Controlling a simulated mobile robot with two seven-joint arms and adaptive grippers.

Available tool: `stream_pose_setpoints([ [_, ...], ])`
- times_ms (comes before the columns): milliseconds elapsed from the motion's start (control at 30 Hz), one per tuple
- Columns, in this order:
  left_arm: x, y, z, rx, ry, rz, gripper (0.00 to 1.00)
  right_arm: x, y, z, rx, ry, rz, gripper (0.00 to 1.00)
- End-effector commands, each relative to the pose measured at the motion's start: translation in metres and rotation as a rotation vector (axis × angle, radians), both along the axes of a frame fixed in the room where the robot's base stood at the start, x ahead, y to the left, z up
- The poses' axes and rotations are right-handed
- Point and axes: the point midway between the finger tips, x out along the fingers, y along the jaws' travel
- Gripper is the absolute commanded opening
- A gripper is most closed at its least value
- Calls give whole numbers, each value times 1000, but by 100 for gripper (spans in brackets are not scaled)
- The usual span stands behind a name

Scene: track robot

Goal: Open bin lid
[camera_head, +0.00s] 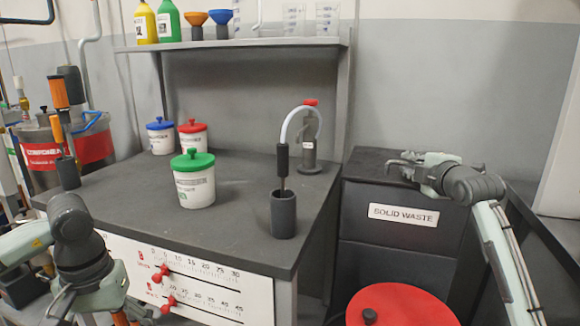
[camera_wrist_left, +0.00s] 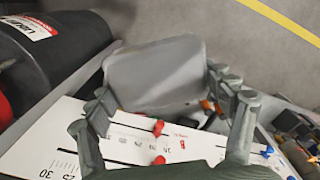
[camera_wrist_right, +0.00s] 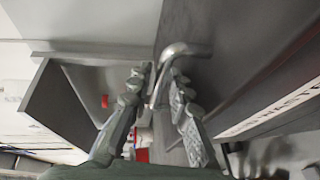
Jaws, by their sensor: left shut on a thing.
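The dark bin with the SOLID WASTE label (camera_head: 403,214) stands right of the bench, and its flat dark top (camera_head: 365,164) looks closed. My right gripper (camera_head: 402,168) is over the bin's top. In the right wrist view a curved metal handle (camera_wrist_right: 183,50) shows between or right beside its fingertips (camera_wrist_right: 160,75); whether they grip it is unclear. My left gripper (camera_wrist_left: 163,95) is shut on a grey, flat, rounded piece (camera_wrist_left: 155,72). In the head view the left arm is at the lower left, and its fingertips are largely hidden.
The bench (camera_head: 245,180) holds a green-lidded tub (camera_head: 194,185), a blue-lidded tub (camera_head: 160,140), a red-lidded tub (camera_head: 193,138) and a dark cup (camera_head: 283,215). A round red lid with a black knob (camera_head: 415,305) is low in front of the bin. A wall is behind.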

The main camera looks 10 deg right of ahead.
Motion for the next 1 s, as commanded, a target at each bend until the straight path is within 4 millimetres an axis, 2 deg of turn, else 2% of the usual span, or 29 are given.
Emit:
stream_pose_setpoints([
  [167, 0, 0, 0, 0, 0, 0, 52, 0, 0, 0, 0, 0, 0, 19],
  [333, 0, 0, 0, 0, 0, 0, 52, 0, 0, 0, 0, 0, 0, 0],
  [767, 0, 0, 0, 0, 0, 0, 52, 0, 0, 0, 0, 2, -1, 0],
  [1000, 0, 0, 0, 0, 0, 0, 52, 10, -2, 14, 20, 34, -2, 0],
])
